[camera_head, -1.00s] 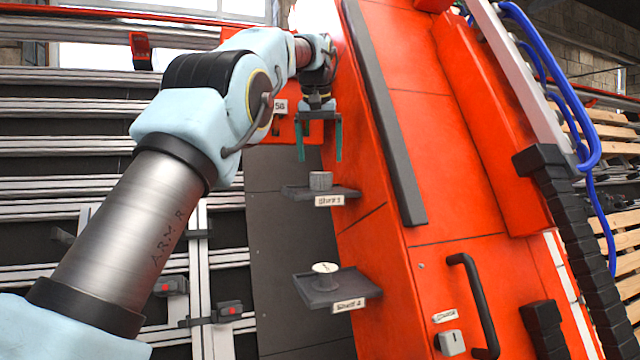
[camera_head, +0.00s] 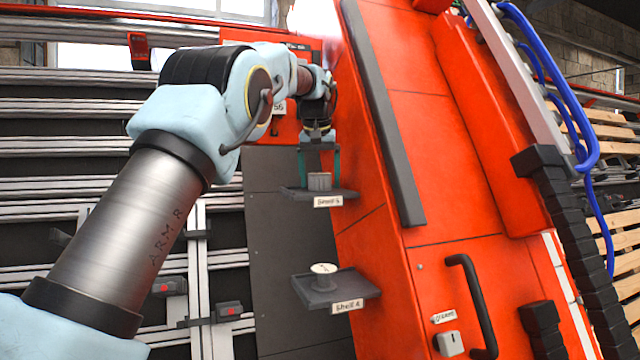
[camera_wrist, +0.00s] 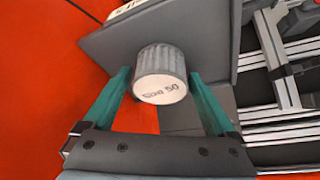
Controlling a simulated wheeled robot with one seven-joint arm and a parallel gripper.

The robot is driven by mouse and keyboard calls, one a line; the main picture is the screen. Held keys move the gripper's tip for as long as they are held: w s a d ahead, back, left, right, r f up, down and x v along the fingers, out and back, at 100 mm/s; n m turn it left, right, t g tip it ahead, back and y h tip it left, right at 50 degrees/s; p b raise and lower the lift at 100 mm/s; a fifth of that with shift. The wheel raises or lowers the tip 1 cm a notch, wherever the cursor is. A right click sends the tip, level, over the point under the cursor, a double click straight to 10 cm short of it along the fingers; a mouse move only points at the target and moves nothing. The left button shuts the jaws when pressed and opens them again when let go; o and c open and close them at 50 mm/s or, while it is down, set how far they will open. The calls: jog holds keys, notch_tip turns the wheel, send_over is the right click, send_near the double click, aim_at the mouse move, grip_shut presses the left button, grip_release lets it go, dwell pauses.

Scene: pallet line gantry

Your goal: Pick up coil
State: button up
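The coil (camera_head: 319,181) is a small grey ribbed cylinder on the upper shelf (camera_head: 345,194). In the wrist view the coil (camera_wrist: 161,76) shows a pale end face with print that seems to read "Coil 50". My gripper (camera_head: 319,170) is above that shelf with its teal fingers pointing down, one on each side of the coil. In the wrist view my gripper (camera_wrist: 165,88) is open, with gaps between the coil and both fingers. The fingers do not appear to touch it.
A lower shelf (camera_head: 358,294) holds a pale spool (camera_head: 324,270). The orange cabinet wall (camera_head: 370,215) stands close to the right of both shelves. A dark panel (camera_head: 270,230) and metal rails lie behind and to the left.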

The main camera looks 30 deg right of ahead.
grip_shut()
dwell(0.5)
